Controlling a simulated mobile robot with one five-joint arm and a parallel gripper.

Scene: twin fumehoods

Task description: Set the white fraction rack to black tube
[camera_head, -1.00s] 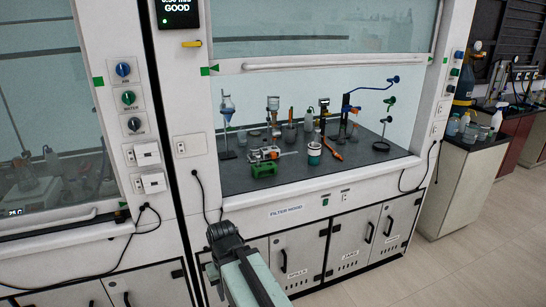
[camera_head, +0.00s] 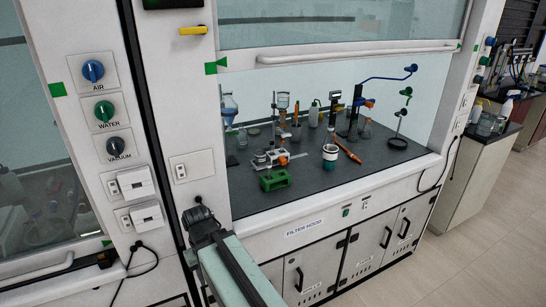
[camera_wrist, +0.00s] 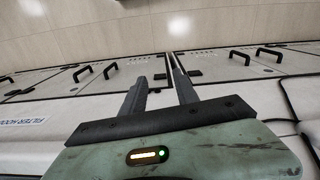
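I cannot make out a white fraction rack or a black tube for sure in the head view. A small white and orange device (camera_head: 270,159) stands on the dark worktop of the right fumehood, behind a green block-like rack (camera_head: 275,180). A white cup with a dark green band (camera_head: 330,155) stands to their right. My gripper (camera_head: 198,214) is in front of the hood, outside and below the worktop edge. In the wrist view my gripper (camera_wrist: 158,68) has its two dark fingers apart with nothing between them, over the cabinet fronts.
The raised sash (camera_head: 350,50) leaves the right hood open. An orange tool (camera_head: 348,151) lies beside the cup. A post with air, water and vacuum knobs (camera_head: 104,111) stands left. Floor is clear at right.

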